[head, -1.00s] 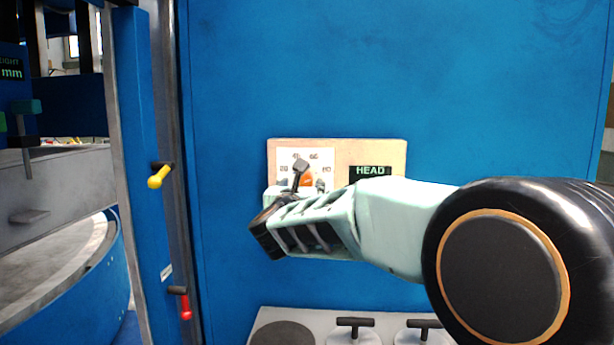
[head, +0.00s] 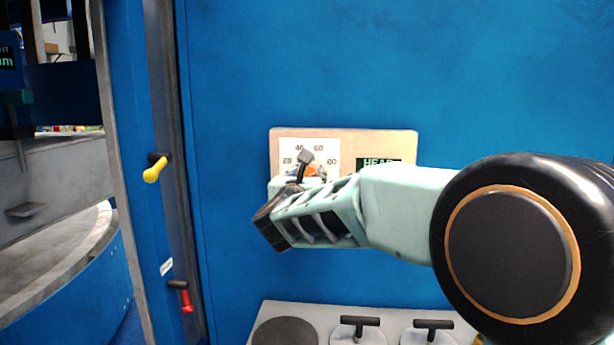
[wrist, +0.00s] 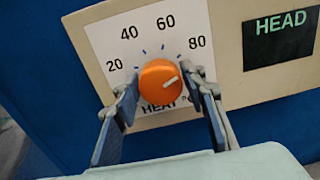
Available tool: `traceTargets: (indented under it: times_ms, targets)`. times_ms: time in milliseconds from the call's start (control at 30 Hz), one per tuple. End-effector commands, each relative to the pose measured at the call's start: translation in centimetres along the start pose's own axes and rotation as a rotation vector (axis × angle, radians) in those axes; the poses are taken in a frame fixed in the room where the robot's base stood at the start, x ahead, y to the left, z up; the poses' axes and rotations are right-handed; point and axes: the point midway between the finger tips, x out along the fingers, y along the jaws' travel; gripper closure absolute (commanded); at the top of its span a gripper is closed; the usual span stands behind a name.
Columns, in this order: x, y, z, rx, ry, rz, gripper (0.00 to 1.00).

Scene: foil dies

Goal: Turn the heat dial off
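The heat dial is a round orange knob (wrist: 160,82) on a white scale plate marked 20, 40, 60, 80, with "HEAT" below. Its white pointer mark points right and slightly up, towards the 80 side. In the head view the dial (head: 311,170) is partly hidden by my gripper. My gripper (wrist: 159,76) is open around the dial, one finger at its left side and one at its right. The fingertips are very close to the knob; I cannot tell whether they touch it. In the head view my gripper (head: 304,160) reaches the panel from the right.
A dark "HEAD" display (wrist: 281,33) sits right of the dial on the beige panel (wrist: 228,75). A yellow-handled lever (head: 154,170) and a red-handled lever (head: 186,299) are on the left post. A grey shelf (head: 292,312) below holds black-handled pieces.

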Motion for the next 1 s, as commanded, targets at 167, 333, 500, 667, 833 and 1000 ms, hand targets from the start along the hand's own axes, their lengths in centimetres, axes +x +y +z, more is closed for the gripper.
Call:
traceTargets:
  times_ms: [167, 333, 500, 667, 833, 1000]
  targets:
    - [0.01, -0.01, 0.01, 0.000, 0.000, 0.000, 0.83]
    - [0.00, 0.00, 0.01, -0.002, 0.000, 0.000, 0.91]
    - [0.00, -0.01, -0.05, -0.029, -0.001, 0.000, 0.91]
    - [-0.02, -0.01, -0.14, -0.098, -0.004, 0.001, 0.91]
    - [-0.04, 0.04, -0.17, -0.225, -0.008, 0.001, 0.91]
    - [-0.02, 0.04, -0.17, -0.382, -0.011, 0.001, 0.91]
